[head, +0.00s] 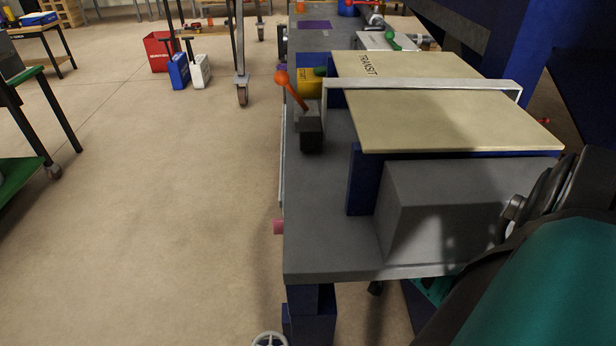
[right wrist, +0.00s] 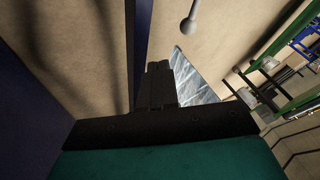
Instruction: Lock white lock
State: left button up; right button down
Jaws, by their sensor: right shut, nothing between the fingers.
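In the right wrist view, my right gripper (right wrist: 158,75) is shut and empty, its dark fingers side by side. A pale grey, ball-ended lever (right wrist: 189,26) hangs from the top edge of that view, above and right of the fingertips and apart from them. A second pale knob (right wrist: 269,63) shows further right. I cannot tell which of these is the white lock. In the head view no white-knobbed lever is clear; orange-knobbed (head: 291,88) and green-knobbed (head: 391,41) levers are on the bench. My left gripper is not in view.
A long grey bench (head: 330,255) carries a tan panel marked TRANSIT (head: 450,115), crossed by a white bar (head: 430,84), and a grey block (head: 450,205). A red bin (head: 158,50) and blue and white containers stand on the floor.

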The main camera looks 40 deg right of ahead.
pick_arm(q)
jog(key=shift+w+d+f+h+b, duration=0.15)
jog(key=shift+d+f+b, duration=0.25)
jog(key=shift+b, duration=0.55)
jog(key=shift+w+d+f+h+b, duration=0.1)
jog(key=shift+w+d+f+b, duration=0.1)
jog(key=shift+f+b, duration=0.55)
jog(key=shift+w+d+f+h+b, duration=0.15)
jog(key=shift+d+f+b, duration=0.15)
jog(key=shift+b, duration=0.85)
pick_arm(e)
jog(key=w+a+f, duration=0.5)
jog(key=w+f, duration=0.2)
jog(key=f, duration=0.2)
jog(key=shift+a, duration=0.3)
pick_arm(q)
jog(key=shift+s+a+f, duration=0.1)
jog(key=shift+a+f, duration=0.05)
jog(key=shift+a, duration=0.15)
